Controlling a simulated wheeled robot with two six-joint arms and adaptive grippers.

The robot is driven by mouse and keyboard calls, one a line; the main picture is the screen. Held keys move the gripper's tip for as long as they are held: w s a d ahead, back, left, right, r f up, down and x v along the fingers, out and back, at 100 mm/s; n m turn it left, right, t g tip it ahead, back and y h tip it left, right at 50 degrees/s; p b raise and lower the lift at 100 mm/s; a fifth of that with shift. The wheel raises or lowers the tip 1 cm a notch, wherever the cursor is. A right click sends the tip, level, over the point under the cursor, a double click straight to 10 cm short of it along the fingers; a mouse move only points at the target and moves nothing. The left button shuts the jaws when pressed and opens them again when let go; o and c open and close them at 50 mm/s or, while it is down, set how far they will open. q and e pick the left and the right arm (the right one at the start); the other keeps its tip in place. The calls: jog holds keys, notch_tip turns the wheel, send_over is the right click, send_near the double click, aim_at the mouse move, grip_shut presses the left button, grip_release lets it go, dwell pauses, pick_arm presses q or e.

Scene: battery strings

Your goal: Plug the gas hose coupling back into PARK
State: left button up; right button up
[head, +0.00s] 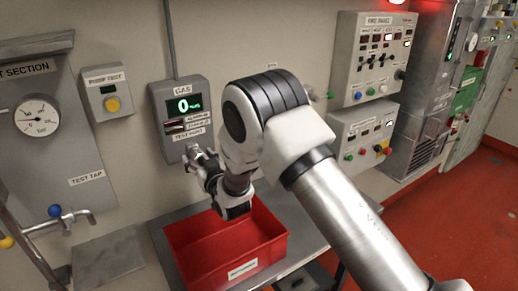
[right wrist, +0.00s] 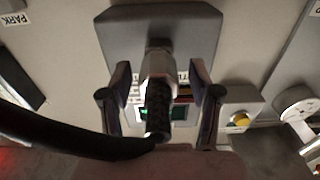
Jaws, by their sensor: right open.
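The gas hose coupling (right wrist: 157,72), a metal collar with a dark ribbed grip, sits at the lower part of the grey GAS box (head: 181,116), at its TEST POINT. My right gripper (head: 206,163) is in front of it. In the right wrist view my right gripper (right wrist: 159,70) is open, one finger on each side of the coupling, with visible gaps. The black hose (right wrist: 60,138) curves off to the left there. A PARK label (right wrist: 17,20) shows at that view's upper left; the PARK socket itself is not clearly visible. My left gripper is not in view.
A red bin (head: 228,249) stands on the grey bench below the GAS box. A PUMP TEST box (head: 108,94) with a yellow button is to the left. FIRE PANEL boxes (head: 374,60) are to the right. My right arm covers the wall right of the GAS box.

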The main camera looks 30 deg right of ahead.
jog(key=shift+s+d+r, duration=0.1)
jog(key=shift+s+r, duration=0.1)
jog(key=shift+s, duration=0.05)
jog(key=shift+w+f, duration=0.2)
jog(key=shift+w, duration=0.05)
grip_shut()
jog(key=shift+r, duration=0.1)
jog(key=shift+s, duration=1.05)
jog(key=shift+s, duration=0.2)
jog(key=shift+s, duration=0.6)
jog(key=shift+s, duration=0.1)
